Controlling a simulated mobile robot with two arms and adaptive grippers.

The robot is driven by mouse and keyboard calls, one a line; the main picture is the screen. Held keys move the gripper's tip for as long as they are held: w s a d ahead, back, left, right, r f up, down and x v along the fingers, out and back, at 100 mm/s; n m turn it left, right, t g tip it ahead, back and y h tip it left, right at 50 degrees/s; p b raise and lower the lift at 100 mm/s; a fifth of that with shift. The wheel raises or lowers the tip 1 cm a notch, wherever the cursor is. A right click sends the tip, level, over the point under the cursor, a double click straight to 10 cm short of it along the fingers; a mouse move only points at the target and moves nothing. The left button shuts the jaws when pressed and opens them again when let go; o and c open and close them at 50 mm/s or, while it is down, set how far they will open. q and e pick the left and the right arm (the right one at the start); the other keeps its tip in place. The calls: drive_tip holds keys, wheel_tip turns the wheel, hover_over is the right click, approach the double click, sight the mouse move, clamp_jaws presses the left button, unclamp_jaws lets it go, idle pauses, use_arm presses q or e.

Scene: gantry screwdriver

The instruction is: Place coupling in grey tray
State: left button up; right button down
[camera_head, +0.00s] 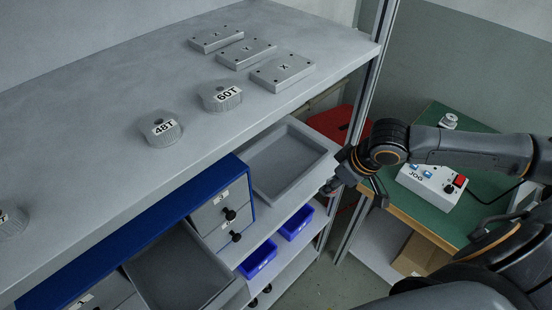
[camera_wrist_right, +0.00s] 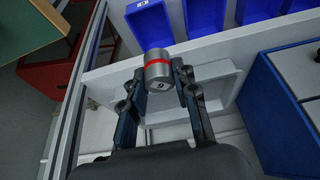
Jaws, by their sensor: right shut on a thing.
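The coupling (camera_wrist_right: 158,69), a silver cylinder with a red band, is gripped between the fingertips of my right gripper (camera_wrist_right: 160,78) in the right wrist view. The right gripper (camera_head: 336,181) also shows in the head view, at the right edge of the grey tray (camera_head: 272,188). The coupling is mostly hidden or too small to make out there. The grey tray is empty and sits on a shelf below the worktop. A pale tray (camera_wrist_right: 231,86) lies behind the fingers in the wrist view; whether the coupling is over it or beside it I cannot tell. My left gripper is not in view.
The worktop (camera_head: 90,105) above holds gears marked 48T (camera_head: 161,128) and 60T (camera_head: 222,96) and several plates. A blue drawer cabinet (camera_head: 247,185) stands left of the tray. Blue bins (camera_head: 258,258) are below. A green table (camera_head: 455,215) with a control box (camera_head: 433,187) is right.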

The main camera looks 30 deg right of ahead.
drive_tip(key=w+a+p, duration=0.1)
drive_tip(key=w+a, duration=0.1)
drive_tip(key=w, duration=0.3)
drive_tip(key=w+a+p, duration=0.1)
drive_tip(key=w+a, duration=0.1)
drive_tip(key=w, duration=0.4)
drive_tip(key=w+a+p, duration=0.1)
drive_tip(key=w, duration=0.4)
drive_tip(key=shift+w+a, duration=0.15)
drive_tip(key=shift+a, duration=0.25)
wheel_tip(320, 180, down, 2)
drive_tip(key=shift+f+p, duration=0.25)
drive_tip(key=shift+p, duration=0.1)
drive_tip(key=shift+f, duration=0.5)
drive_tip(key=c, duration=1)
unclamp_jaws()
drive_tip(key=shift+f, duration=0.1)
